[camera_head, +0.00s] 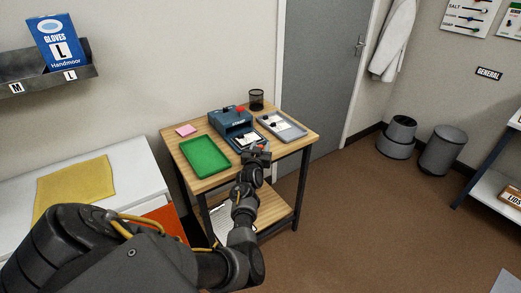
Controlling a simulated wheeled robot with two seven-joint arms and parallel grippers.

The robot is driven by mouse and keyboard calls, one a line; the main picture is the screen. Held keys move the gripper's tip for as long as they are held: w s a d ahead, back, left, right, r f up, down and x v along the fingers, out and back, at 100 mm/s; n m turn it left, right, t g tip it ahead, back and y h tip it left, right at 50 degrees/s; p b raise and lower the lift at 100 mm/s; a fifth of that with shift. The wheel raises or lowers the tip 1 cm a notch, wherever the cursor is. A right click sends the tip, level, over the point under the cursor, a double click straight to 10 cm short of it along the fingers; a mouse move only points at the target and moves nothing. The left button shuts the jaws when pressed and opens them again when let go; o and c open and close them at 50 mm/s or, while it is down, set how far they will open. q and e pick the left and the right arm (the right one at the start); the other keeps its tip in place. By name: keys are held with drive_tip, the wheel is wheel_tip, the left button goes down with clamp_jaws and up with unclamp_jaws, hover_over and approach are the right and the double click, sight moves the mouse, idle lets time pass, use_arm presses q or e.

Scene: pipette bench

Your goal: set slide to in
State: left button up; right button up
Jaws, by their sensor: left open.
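A blue device (228,119) with a red knob on top stands near the back middle of the wooden table. A pale slide (249,137) shows low at its front, partly out of the opening; its exact seating is too small to tell. My left gripper (257,154) is at the table's front edge, just in front of the device and the slide. It is open, and the arm hides part of the table edge. Whether its fingers touch the slide cannot be told. My right gripper is not in view.
A green tray (204,156) lies left of the device, with a pink pad (186,130) behind it. A grey tray (291,130) with small items lies to the right. A black mesh cup (256,98) stands at the back. Open floor lies right of the table.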

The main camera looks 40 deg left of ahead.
use_arm(q)
drive_tip(key=shift+c, duration=0.4)
